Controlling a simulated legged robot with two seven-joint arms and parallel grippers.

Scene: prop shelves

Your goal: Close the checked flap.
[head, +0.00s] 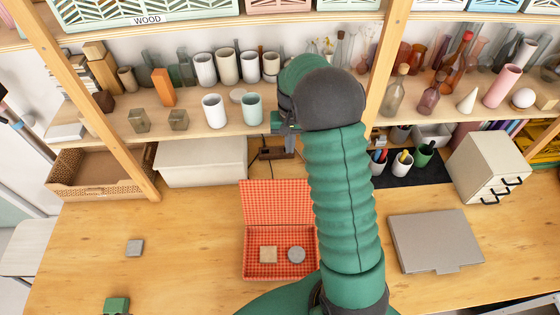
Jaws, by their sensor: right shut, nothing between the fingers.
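A red checked box (281,276) sits on the wooden table with its checked flap (277,203) standing open at the back edge. A square beige block (268,254) and a round grey piece (296,254) lie inside it. My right gripper (287,153) is beyond and above the flap, near the shelf edge, shut and empty. It is apart from the flap, as far as I can see. My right arm passes just right of the box and covers part of the table there. A green part of my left gripper (117,305) shows at the bottom left edge; its fingers cannot be made out.
A small grey block (135,247) lies left of the box. A flat grey case (436,241) lies to the right, with a drawer unit (487,168) behind it. Cups (214,110) crowd the shelf above. The table left of the box is mostly clear.

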